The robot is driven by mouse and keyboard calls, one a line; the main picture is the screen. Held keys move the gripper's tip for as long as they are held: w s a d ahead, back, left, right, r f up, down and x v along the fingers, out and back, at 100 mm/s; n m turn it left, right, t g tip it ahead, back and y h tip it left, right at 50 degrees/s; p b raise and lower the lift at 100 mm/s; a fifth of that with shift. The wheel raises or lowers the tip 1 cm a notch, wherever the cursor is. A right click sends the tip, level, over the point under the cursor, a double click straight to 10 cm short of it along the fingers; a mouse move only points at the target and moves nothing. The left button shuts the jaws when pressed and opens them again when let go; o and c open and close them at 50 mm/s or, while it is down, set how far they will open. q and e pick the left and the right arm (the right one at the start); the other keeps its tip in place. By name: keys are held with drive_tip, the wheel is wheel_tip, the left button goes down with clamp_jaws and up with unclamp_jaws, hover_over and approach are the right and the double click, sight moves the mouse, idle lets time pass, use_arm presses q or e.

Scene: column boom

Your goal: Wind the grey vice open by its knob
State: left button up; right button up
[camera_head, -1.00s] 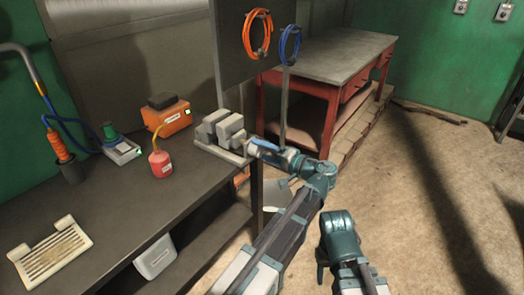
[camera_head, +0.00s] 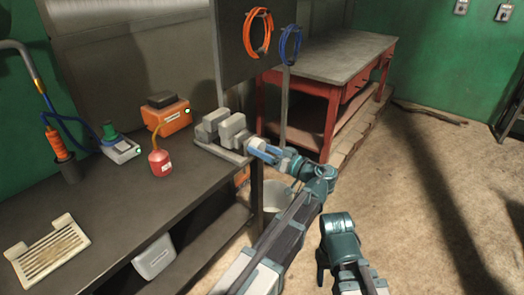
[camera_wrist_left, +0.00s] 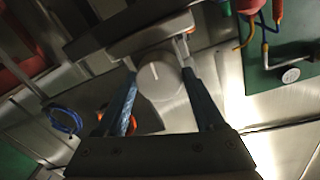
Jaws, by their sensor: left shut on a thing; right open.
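The grey vice (camera_head: 212,124) stands at the right end of the dark workbench, its two block jaws on a flat base. Its pale round knob (camera_head: 258,143) faces right, toward my left gripper (camera_head: 264,151). In the left wrist view the knob (camera_wrist_left: 160,82) shows a short light line on its face and sits between the two blue fingers of my left gripper (camera_wrist_left: 158,88). That gripper is shut on the knob. My right gripper (camera_head: 322,262) is open and empty, low over the floor, well away from the bench; its fingertips are hard to make out.
Behind are a dark panel (camera_head: 235,60) and a red table (camera_head: 335,52).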

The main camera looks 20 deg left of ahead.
use_arm(q)
drive_tip(key=n+b, duration=0.1)
drive_tip(key=n, duration=1.8)
drive_tip(key=shift+f+g+y+b, duration=0.2)
drive_tip(key=shift+g+y+b, duration=0.1)
drive_tip(key=shift+y+b, duration=0.1)
use_arm(e)
drive_tip(key=shift+f, duration=0.9)
use_arm(q)
drive_tip(key=shift+n, duration=0.3)
drive_tip(key=o, duration=1.4)
drive_tip(key=shift+c, duration=0.2)
drive_tip(key=shift+d, duration=0.1)
use_arm(e)
drive_tip(key=shift+d, duration=0.1)
